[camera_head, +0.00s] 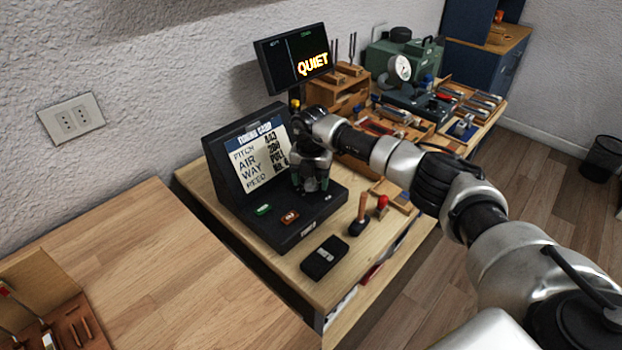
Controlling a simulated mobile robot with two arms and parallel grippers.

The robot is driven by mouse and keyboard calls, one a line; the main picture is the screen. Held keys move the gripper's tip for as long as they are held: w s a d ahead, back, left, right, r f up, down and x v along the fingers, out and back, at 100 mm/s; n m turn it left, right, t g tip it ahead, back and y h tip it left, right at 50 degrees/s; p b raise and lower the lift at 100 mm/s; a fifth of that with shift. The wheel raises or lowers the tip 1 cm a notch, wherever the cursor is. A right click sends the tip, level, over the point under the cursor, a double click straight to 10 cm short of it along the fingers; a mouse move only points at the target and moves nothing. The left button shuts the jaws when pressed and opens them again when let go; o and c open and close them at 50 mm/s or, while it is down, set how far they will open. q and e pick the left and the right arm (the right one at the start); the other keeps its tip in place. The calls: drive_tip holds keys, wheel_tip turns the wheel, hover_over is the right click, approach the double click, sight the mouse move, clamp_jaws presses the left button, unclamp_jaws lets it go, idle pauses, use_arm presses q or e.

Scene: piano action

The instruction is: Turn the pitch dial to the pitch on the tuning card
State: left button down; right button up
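The tuning card (257,158) stands on the sloped face of a black console (230,175). Its pitch line looks like 443, though the print is small. My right gripper (312,188) points down over the right part of the console's flat deck, just in front of the card. Its fingers are dark and small here, and I cannot tell whether they are open or shut on anything. I cannot make out the pitch dial; the gripper covers that part of the deck. My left gripper is not in view.
A green piece (263,209) and an orange-brown piece (289,217) sit on the deck. A screen (293,58) above reads QUIET. The left tabletop (150,270) is mostly clear.

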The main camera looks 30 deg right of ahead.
wheel_tip(320, 180, up, 11)
drive_tip(key=b, duration=0.1)
drive_tip(key=shift+b, duration=0.3)
drive_tip(key=shift+f, duration=0.15)
idle(0.5)
